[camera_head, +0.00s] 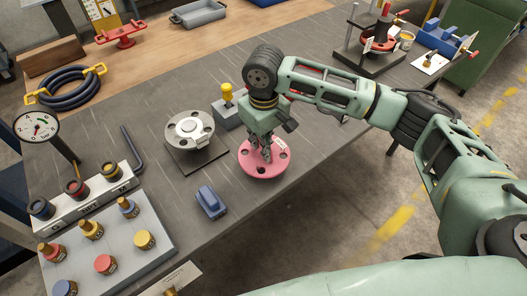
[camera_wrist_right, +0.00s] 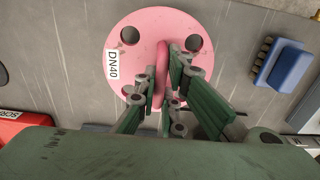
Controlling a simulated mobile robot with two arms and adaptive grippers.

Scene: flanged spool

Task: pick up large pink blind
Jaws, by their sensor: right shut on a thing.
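The large pink blind (camera_head: 264,166) is a round pink disc with bolt holes and a raised handle, near the middle of the grey table in the head view. In the right wrist view the pink blind (camera_wrist_right: 135,35) carries a white "DN40" label. My right gripper (camera_head: 265,153) is above it, pointing down. In the wrist view the right gripper's fingers (camera_wrist_right: 164,88) are closed on both sides of the blind's handle. I cannot tell whether the disc touches the table. My left gripper is not in view.
A grey flange (camera_head: 189,130) on a dark plate stands just left of the blind. A blue block (camera_head: 211,202) lies in front of it. A block with a yellow knob (camera_head: 227,93) is behind. A rack of coloured plugs (camera_head: 105,235) fills the front left.

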